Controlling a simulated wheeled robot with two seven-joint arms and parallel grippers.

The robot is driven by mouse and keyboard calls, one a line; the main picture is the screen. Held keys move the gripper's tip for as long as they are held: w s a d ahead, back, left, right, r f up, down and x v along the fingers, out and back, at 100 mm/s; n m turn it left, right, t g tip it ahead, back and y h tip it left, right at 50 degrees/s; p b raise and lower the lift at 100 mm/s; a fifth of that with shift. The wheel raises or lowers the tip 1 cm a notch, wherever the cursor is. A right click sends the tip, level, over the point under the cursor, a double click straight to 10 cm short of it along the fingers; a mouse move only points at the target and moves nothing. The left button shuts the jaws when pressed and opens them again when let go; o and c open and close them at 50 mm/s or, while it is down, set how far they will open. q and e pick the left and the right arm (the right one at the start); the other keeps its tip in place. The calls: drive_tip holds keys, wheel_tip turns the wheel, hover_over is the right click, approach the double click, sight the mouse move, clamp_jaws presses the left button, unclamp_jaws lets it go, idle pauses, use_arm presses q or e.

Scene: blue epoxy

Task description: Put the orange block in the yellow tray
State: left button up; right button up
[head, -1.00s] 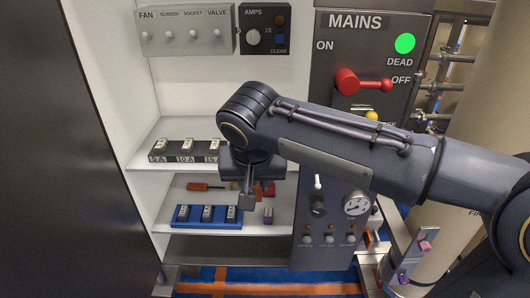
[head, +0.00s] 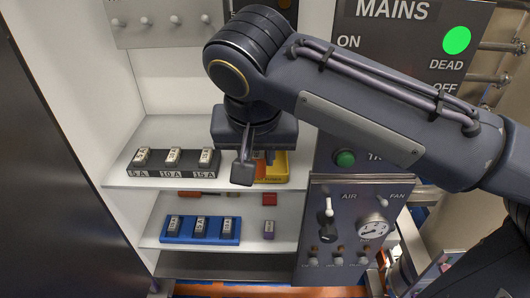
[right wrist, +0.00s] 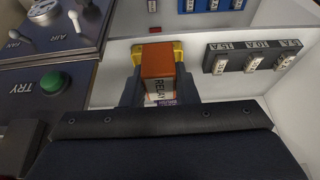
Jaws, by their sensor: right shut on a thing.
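The orange block (right wrist: 160,62), with a white RELAY label, is between the fingers of my right gripper (right wrist: 160,84), which is shut on it. The yellow tray (head: 274,167) is there, partly hidden behind the gripper. In the right wrist view the yellow tray (right wrist: 178,51) shows behind the block's far end. I cannot tell whether the block touches the tray. My left gripper is out of view.
A dark rack of fuses (head: 174,163) stands left on the upper shelf (head: 125,172). Below are a blue fuse rack (head: 200,231), a red block (head: 269,199) and a purple-grey block (head: 268,229). The control panel (head: 345,210) borders the shelves on the right.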

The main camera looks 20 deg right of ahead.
drive_tip(key=w+d+f, duration=0.1)
drive_tip(key=w+f, duration=0.2)
drive_tip(key=w+d+f, duration=0.2)
drive_tip(key=w, duration=0.2)
drive_tip(key=w+d+f+p, duration=0.1)
drive_tip(key=w+f, duration=0.2)
drive_tip(key=w, duration=0.1)
drive_tip(key=shift+w+d+f, duration=0.15)
drive_tip(key=shift+f, duration=0.2)
drive_tip(key=shift+s+x, duration=0.2)
drive_tip(key=shift+x, duration=0.75)
drive_tip(key=shift+s+x, duration=0.2)
drive_tip(key=shift+x, duration=0.7)
drive_tip(key=shift+f, duration=0.2)
drive_tip(key=shift+f, duration=0.15)
drive_tip(key=o, duration=1)
